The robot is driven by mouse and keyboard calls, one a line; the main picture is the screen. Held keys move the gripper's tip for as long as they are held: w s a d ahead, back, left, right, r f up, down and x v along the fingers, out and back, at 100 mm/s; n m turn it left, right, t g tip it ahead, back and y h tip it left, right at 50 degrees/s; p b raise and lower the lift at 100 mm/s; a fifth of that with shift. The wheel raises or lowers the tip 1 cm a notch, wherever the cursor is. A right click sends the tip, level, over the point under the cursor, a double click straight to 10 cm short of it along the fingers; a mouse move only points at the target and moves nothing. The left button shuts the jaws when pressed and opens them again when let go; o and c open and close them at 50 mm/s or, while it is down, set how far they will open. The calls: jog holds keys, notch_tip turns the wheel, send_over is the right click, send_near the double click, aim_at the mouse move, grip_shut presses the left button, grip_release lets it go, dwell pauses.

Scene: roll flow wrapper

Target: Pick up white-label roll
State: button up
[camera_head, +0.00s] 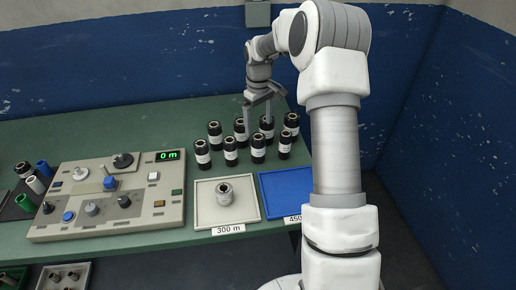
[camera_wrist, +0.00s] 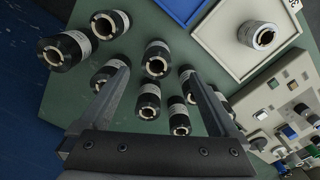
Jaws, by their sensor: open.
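Several black rolls with white labels stand upright in two rows on the green table, such as a front one (camera_head: 202,154) and a back-right one (camera_head: 291,125). Which one is meant by the white-label roll I cannot tell. My gripper (camera_head: 257,112) is open and empty, pointing down at the back row. Its fingers are close to two back rolls (camera_head: 240,131); contact is unclear. In the wrist view my gripper (camera_wrist: 155,75) spreads above the group, with one roll (camera_wrist: 156,60) and another (camera_wrist: 148,100) showing between the fingers. The fingers partly hide some rolls.
A grey tray (camera_head: 202,213) marked 300 m holds one pale-sided roll (camera_head: 225,194). A blue tray (camera_head: 287,188) marked 450 stands right of it. A control panel (camera_head: 110,195) reading 0 m is at left. A blue wall (camera_head: 120,70) rises behind the table.

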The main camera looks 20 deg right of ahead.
aim_at(258, 144)
notch_tip(258, 144, down, 10)
jog(key=shift+r, duration=0.2)
jog(key=shift+w+d+f, duration=0.1)
jog(key=shift+w+f, duration=0.1)
jog(key=shift+f, duration=1.1)
jog(key=shift+w+f, duration=0.2)
jog(key=shift+f, duration=1.05)
grip_shut()
